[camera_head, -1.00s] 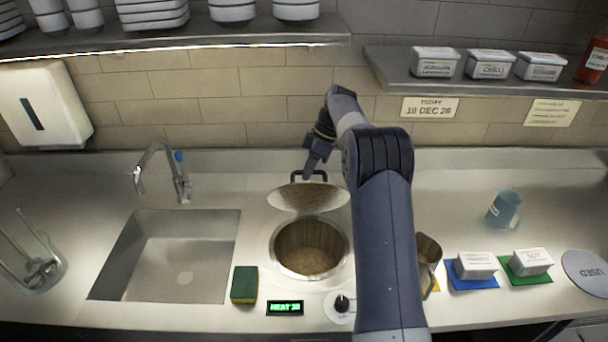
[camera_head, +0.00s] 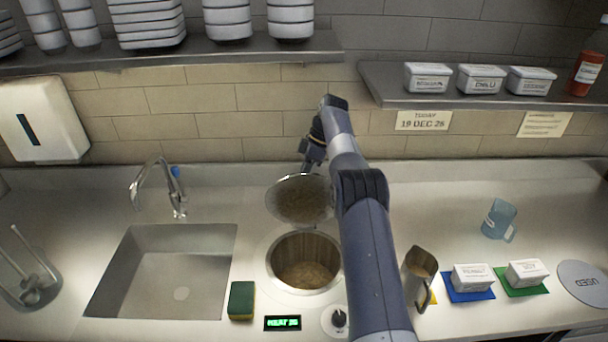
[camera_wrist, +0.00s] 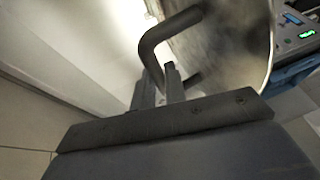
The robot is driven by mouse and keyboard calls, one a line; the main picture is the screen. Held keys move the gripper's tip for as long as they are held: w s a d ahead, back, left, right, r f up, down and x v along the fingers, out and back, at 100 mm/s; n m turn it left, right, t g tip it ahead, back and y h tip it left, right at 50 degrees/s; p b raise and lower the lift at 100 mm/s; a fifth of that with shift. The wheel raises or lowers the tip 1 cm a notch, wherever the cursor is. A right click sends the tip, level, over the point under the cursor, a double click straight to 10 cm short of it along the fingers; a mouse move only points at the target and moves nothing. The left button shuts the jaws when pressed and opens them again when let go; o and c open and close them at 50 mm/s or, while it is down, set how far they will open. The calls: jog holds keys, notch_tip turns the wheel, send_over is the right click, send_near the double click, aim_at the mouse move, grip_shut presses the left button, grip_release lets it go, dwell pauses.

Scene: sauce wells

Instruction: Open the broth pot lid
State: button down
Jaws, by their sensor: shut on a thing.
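The broth pot (camera_head: 303,268) is a round metal well set in the counter, uncovered, with brownish broth inside. Its round metal lid (camera_head: 302,200) is tilted up steeply behind the opening, its underside facing the head camera. My gripper (camera_head: 312,160) is behind the lid, partly hidden by it and by my arm. In the wrist view my gripper (camera_wrist: 160,85) is shut on the lid's dark bar handle (camera_wrist: 160,42), and the lid (camera_wrist: 225,50) shows beyond it.
A sink (camera_head: 165,270) with a faucet (camera_head: 165,185) is left of the pot. A sponge (camera_head: 242,300), heat display (camera_head: 282,323) and knob (camera_head: 338,320) are in front. A metal jug (camera_head: 417,275) stands right of my arm. Shelves (camera_head: 480,97) hang above.

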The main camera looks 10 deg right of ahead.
jog(key=shift+d+f, duration=0.1)
jog(key=shift+f, duration=0.5)
jog(key=c, duration=1.7)
grip_release()
jog(key=shift+w, duration=0.15)
jog(key=shift+o, duration=1.2)
jog(key=shift+r, duration=0.2)
jog(key=shift+r, duration=0.15)
